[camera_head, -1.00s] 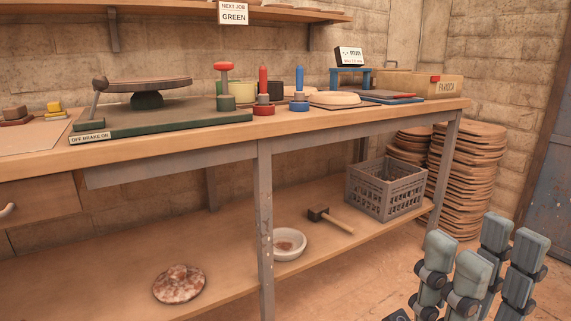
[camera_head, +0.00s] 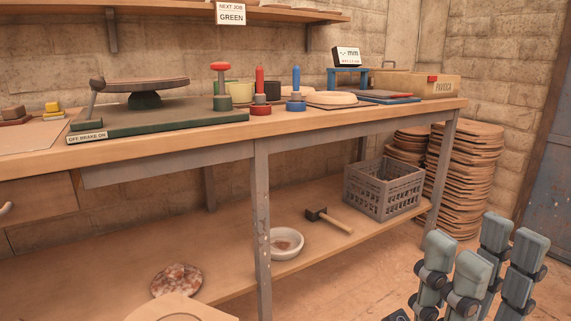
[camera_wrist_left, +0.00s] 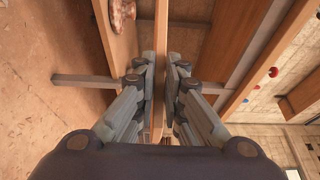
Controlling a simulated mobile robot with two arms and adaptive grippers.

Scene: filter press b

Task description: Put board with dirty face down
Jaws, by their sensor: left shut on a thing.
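A pale wooden board (camera_head: 180,308) pokes into the bottom edge of the head view, in front of the bench's lower shelf; most of it is cut off. In the left wrist view the board (camera_wrist_left: 161,30) shows edge-on, between the fingers. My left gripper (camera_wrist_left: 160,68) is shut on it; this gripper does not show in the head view. My right gripper (camera_head: 482,262) is open and empty at the lower right, above the floor.
A mottled reddish disc (camera_head: 176,279), a white bowl (camera_head: 286,243), a mallet (camera_head: 328,219) and a grey crate (camera_head: 383,188) are on the lower shelf. A press base (camera_head: 140,120) and colored stamps stand on the bench top. Stacked round boards (camera_head: 466,180) stand at the right.

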